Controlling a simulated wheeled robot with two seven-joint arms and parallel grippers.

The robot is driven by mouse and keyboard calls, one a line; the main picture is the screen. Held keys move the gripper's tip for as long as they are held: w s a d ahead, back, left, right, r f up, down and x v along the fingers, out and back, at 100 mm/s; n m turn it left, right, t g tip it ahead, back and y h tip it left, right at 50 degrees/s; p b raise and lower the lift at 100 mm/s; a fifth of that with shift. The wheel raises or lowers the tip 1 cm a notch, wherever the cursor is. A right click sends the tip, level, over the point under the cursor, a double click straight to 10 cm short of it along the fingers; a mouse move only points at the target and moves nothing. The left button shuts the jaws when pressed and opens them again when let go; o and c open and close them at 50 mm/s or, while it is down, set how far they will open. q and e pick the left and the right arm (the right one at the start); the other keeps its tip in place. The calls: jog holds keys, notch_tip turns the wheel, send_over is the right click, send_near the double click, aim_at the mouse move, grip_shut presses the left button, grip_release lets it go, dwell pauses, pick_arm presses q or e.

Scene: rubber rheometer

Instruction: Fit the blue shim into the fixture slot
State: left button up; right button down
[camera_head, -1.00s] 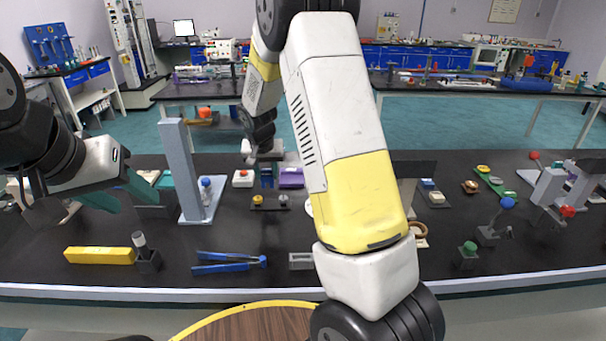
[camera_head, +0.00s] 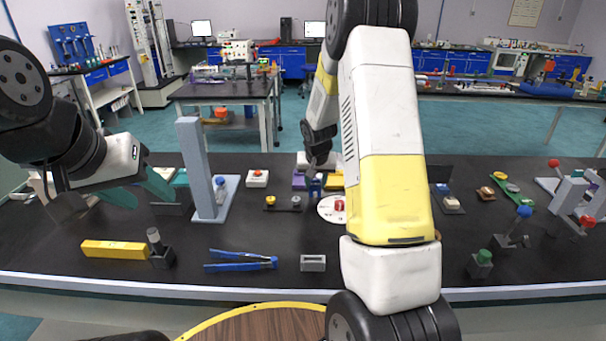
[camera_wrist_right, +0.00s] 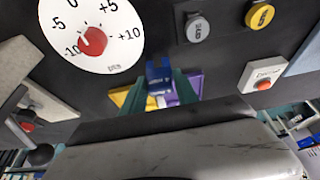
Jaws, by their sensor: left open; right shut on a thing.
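The blue shim (camera_wrist_right: 158,75) is between the teal fingers of my right gripper (camera_wrist_right: 172,92) in the right wrist view. In the head view my right gripper (camera_head: 315,178) is over the back middle of the table, with the blue shim (camera_head: 316,187) at its tip. A purple block (camera_head: 299,180) and a yellow block (camera_head: 334,180) lie behind it. My left gripper (camera_head: 142,190) is open and empty at the left. A small grey block with a dark recess (camera_head: 313,263) is near the front edge; I cannot tell if it is the fixture.
A white dial (camera_wrist_right: 92,35) with a red knob lies beside the shim. A grey post (camera_head: 196,165) stands between my grippers. Blue-handled pliers (camera_head: 240,261), a yellow bar (camera_head: 114,249) and a red-button box (camera_head: 257,178) are on the table. My right arm hides part of it.

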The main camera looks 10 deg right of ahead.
jog(key=c, duration=0.9)
grip_release()
jog(key=shift+f, duration=0.1)
jog(key=shift+c, duration=0.2)
